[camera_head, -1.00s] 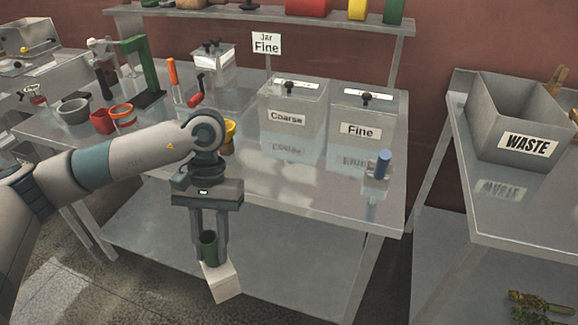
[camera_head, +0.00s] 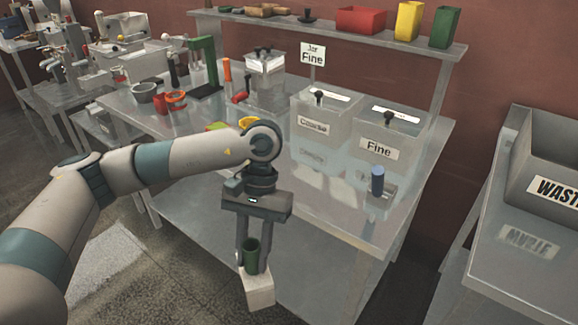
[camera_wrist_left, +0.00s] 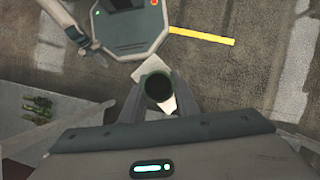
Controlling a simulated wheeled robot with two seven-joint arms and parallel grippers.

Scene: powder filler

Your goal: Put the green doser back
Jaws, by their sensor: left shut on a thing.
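My left gripper (camera_head: 254,243) is shut on a dark green, open-topped cup, the green doser (camera_head: 251,257). A pale cream block joins the doser's lower part and hangs below the fingers. They are in the air in front of the steel table (camera_head: 402,218), outside its front edge. In the left wrist view, the doser (camera_wrist_left: 157,86) is between the two fingertips, with its round mouth facing the camera and a cream part beside it. Part of my right arm shows at the top left there; its gripper is too unclear to judge.
The table holds the Coarse bin (camera_head: 318,126), the Fine bin (camera_head: 382,150) and a blue-handled item (camera_head: 377,181). Red, yellow (camera_head: 409,21) and green (camera_head: 444,27) containers stand on the shelf above. A waste bin (camera_head: 548,160) stands on the right table. Bare tabletop lies before the bins.

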